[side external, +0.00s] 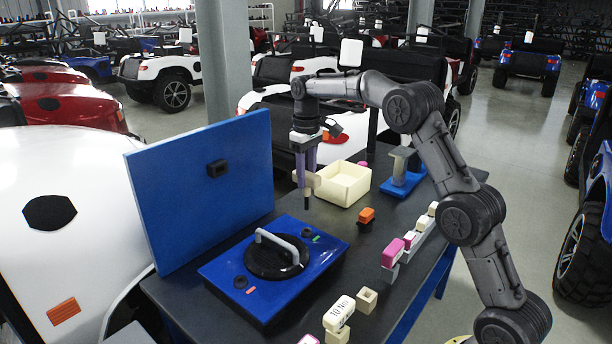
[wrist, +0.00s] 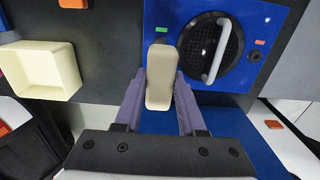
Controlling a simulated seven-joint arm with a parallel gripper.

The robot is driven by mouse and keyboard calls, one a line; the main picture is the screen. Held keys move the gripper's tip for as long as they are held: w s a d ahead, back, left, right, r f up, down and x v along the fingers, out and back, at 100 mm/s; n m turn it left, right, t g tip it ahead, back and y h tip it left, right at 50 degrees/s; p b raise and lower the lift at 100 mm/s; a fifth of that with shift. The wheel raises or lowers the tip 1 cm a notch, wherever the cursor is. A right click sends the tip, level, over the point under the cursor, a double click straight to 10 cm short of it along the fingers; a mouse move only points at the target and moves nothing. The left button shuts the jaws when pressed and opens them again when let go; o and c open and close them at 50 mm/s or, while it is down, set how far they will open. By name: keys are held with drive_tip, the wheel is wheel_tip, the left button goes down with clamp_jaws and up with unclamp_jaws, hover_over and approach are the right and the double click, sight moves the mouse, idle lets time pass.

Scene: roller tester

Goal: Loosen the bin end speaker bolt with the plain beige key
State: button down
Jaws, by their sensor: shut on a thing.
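My gripper (side external: 306,176) points down and is shut on the plain beige key (side external: 314,181). The key's dark shaft hangs below the fingers, above the bin-side edge of the blue speaker panel (side external: 213,272). In the wrist view the beige key (wrist: 160,72) stands between the purple fingers and covers part of the panel. The round black speaker (side external: 268,262) has a grey handle across it. The bin end speaker bolt (side external: 308,231) is a dark round head beside a green mark. The key tip appears above the bolt, apart from it. The other bolt (side external: 240,282) sits beside a pink mark.
A cream bin (side external: 343,186) stands behind the gripper. A blue upright board (side external: 205,180) rises at the panel's left.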

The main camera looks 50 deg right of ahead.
sight(307, 195)
drive_tip(key=shift+f, duration=2.85)
drive_tip(key=shift+f, duration=0.65)
drive_tip(key=shift+f, duration=0.45)
drive_tip(key=shift+f, duration=0.1)
drive_tip(key=n, duration=0.5)
drive_tip(key=shift+f, duration=0.1)
